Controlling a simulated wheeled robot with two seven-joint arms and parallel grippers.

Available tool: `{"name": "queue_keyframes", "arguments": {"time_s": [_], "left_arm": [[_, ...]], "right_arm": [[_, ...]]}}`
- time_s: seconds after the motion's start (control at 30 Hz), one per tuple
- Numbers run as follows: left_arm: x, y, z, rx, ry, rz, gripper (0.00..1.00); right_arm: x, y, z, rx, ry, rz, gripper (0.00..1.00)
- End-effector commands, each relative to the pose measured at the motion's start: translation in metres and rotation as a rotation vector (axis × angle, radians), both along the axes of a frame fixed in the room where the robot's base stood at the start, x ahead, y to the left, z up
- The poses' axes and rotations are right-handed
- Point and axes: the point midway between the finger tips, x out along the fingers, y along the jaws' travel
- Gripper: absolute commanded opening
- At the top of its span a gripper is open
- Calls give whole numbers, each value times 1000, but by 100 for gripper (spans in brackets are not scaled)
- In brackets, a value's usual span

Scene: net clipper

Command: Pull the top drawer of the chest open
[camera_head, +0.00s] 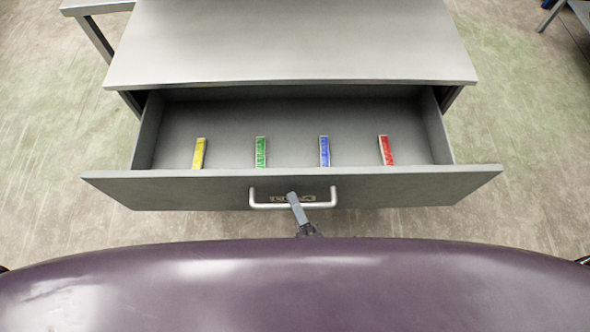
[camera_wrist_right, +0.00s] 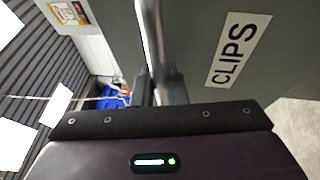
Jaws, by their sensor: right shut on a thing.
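The grey chest (camera_head: 290,40) stands ahead with its top drawer (camera_head: 140,190) pulled well out. Four-sided and shallow, the drawer holds a yellow clip (camera_head: 199,153), a green clip (camera_head: 260,152), a blue clip (camera_head: 324,151) and a red clip (camera_head: 386,150), spaced apart in a row. My right gripper (camera_head: 298,205) is shut on the silver bar handle (camera_head: 252,197) at the middle of the drawer front. The handle also shows in the right wrist view (camera_wrist_right: 152,45), beside a "CLIPS" label (camera_wrist_right: 238,50). My left gripper is not in view.
My purple body fills the bottom of the head view, close to the drawer front. A grey table corner (camera_head: 95,8) stands at the upper left and another piece of furniture (camera_head: 578,10) at the upper right. Bare floor (camera_head: 530,150) lies on both sides of the chest.

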Motion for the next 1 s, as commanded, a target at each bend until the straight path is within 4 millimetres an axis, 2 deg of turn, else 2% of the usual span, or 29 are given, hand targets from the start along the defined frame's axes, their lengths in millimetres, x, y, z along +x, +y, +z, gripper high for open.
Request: {"name": "queue_keyframes", "arguments": {"time_s": [0.1, 0.3, 0.77, 0.8, 0.93, 1.0], "left_arm": [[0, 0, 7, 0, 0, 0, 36], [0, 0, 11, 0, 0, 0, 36], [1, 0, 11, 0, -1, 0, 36], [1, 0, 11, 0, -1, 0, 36], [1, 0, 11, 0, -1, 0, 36], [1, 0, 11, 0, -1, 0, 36]], "right_arm": [[-19, 0, 1, -3, 3, 1, 0], [-35, 0, 0, -1, 0, 0, 0], [-40, 0, -1, -1, 0, -1, 0], [-40, 0, -1, -1, 0, -1, 15], [-40, 0, 0, -1, 0, -1, 32], [-40, 0, 0, -1, 0, -1, 34]]}}
